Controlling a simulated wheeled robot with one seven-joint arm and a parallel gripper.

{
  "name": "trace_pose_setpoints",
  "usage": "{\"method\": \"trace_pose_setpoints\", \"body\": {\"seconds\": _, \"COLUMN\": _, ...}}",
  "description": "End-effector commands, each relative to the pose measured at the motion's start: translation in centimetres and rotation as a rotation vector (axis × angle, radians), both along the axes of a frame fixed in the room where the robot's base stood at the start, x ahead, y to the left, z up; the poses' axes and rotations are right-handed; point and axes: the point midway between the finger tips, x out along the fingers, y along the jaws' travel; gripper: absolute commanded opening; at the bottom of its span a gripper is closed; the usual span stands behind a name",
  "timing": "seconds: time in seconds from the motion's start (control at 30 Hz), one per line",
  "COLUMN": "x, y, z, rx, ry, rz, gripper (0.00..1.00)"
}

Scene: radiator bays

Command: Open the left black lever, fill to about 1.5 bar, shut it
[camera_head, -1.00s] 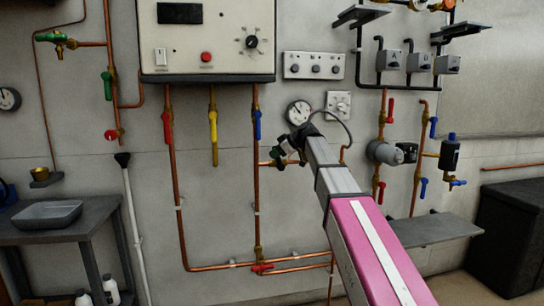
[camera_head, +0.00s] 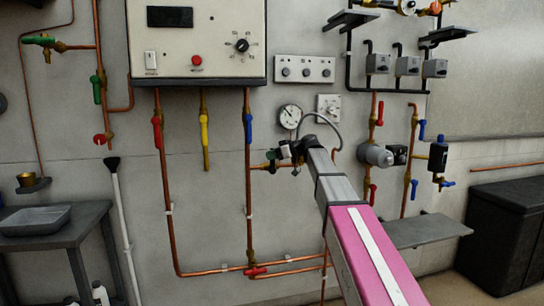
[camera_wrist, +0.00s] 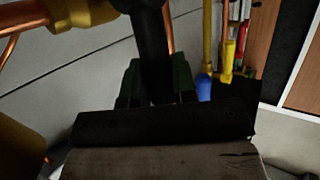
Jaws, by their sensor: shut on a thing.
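My gripper (camera_head: 286,154) is at the left valve of the filling loop, under the boiler. In the wrist view its dark green fingers (camera_wrist: 157,85) are closed around the black lever (camera_wrist: 153,45), which runs between them. In the head view the gripper mostly hides this lever, so its angle is hard to tell. The round white pressure gauge (camera_head: 290,116) is on the wall just above. Its dark needle points to the upper left, but the scale is too small to read. A grey hose (camera_head: 322,116) arches from the valve towards the right, partly behind my arm.
The boiler (camera_head: 197,40) is above left. Red (camera_head: 157,132), yellow (camera_head: 204,126) and blue (camera_head: 248,127) levers hang on its pipes. A grey shelf (camera_head: 428,231) and pump (camera_head: 375,155) are right of my arm. A table with a tray (camera_head: 35,220) stands left.

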Motion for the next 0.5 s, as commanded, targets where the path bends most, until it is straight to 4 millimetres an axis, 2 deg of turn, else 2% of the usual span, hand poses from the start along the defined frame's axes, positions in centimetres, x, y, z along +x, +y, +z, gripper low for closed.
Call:
{"method": "trace_pose_setpoints", "body": {"seconds": 0.1, "x": -0.03, "y": -0.09, "z": -0.05, "rx": 0.001, "ry": 0.004, "rz": -0.001, "gripper": 0.00}}
{"method": "trace_pose_setpoints", "body": {"seconds": 0.13, "x": -0.03, "y": -0.09, "z": -0.05, "rx": 0.001, "ry": 0.005, "rz": -0.002, "gripper": 0.29}}
{"method": "trace_pose_setpoints", "body": {"seconds": 0.2, "x": -0.02, "y": -0.09, "z": -0.05, "rx": 0.001, "ry": 0.003, "rz": -0.002, "gripper": 0.51}}
{"method": "trace_pose_setpoints", "body": {"seconds": 0.5, "x": -0.04, "y": -0.12, "z": -0.01, "rx": 0.000, "ry": 0.002, "rz": -0.002, "gripper": 0.51}}
